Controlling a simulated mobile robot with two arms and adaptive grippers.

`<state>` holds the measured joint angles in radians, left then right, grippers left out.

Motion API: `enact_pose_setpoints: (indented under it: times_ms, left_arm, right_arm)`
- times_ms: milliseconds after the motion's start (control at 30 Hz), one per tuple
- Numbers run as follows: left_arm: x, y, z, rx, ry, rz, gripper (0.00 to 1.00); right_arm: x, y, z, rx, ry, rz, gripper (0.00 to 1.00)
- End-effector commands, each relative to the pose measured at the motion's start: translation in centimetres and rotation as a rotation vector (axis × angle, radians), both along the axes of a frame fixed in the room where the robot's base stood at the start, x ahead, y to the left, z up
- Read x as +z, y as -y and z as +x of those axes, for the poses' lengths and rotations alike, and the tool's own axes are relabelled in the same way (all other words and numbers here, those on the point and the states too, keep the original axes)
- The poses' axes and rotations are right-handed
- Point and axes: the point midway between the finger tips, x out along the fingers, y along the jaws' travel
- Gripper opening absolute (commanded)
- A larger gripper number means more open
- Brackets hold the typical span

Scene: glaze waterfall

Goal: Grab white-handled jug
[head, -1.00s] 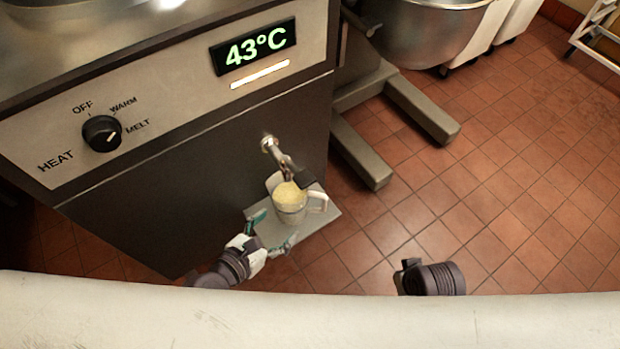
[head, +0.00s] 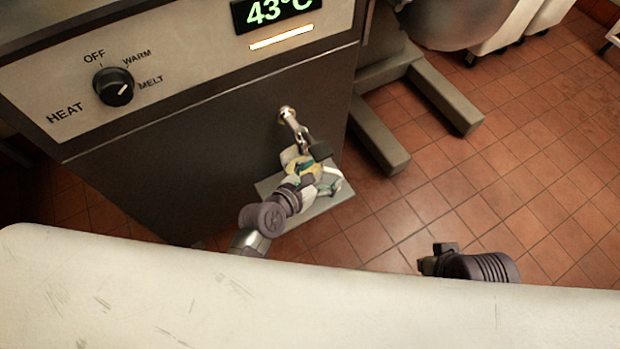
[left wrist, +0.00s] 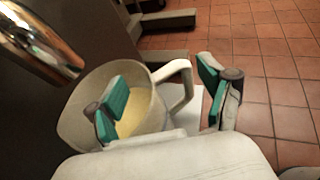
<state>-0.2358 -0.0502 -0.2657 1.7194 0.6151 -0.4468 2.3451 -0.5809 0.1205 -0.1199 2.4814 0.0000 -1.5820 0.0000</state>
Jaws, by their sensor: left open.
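The white-handled jug (head: 288,156) stands on the grey shelf (head: 325,203) under the tap, mostly hidden by my left gripper in the head view. In the left wrist view the jug (left wrist: 72,125) shows its wide mouth, pale yellow contents and white handle (left wrist: 184,84). My left gripper (head: 316,178) is open at the jug. In the left wrist view, one teal-padded finger shows over the jug's mouth and the other beyond the handle, so the handle lies between the fingers (left wrist: 165,97). Whether either finger touches the jug I cannot tell.
The metal tap (head: 293,122) comes out of the dark machine front just above the jug. A heat knob (head: 113,87) and a 43°C display (head: 275,10) are on the panel. Grey machine legs (head: 380,137) stand to the right. Tiled floor (head: 480,200) is clear.

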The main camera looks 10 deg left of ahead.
Motion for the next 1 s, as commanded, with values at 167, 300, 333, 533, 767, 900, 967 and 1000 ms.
enact_pose_setpoints:
  times_ms: [167, 300, 333, 533, 767, 900, 967, 1000]
  left_arm:
    - [-0.21, 0.27, 0.42, 0.000, 0.000, 0.001, 0.80]
    - [-0.17, 0.25, 0.40, 0.000, 0.000, 0.001, 0.77]
    - [-0.18, 0.24, 0.39, 0.000, 0.000, 0.001, 0.72]
    - [-0.17, 0.22, 0.39, 0.001, 0.000, 0.002, 0.39]
    - [-0.22, 0.22, 0.37, 0.000, -0.001, 0.002, 0.00]
    - [-0.28, 0.23, 0.34, 0.000, -0.002, 0.002, 0.00]
    - [-0.29, 0.22, 0.33, 0.000, -0.002, 0.002, 0.00]
    - [-0.31, 0.23, 0.32, -0.001, -0.003, 0.003, 0.00]
  right_arm:
    - [-0.15, -0.01, 0.03, 0.000, 0.001, 0.000, 0.00]
    - [-0.13, -0.01, 0.03, 0.000, 0.001, 0.000, 0.00]
    - [-0.14, -0.01, 0.03, 0.000, 0.001, 0.000, 0.00]
    - [-0.15, -0.01, 0.02, 0.000, 0.000, 0.000, 0.00]
    - [-0.16, -0.02, 0.02, 0.000, 0.000, 0.000, 0.00]
    - [-0.17, -0.02, 0.02, 0.000, 0.000, 0.000, 0.00]
    - [-0.17, -0.02, 0.02, 0.000, 0.000, 0.000, 0.00]
    - [-0.17, -0.02, 0.02, 0.000, 0.000, 0.000, 0.00]
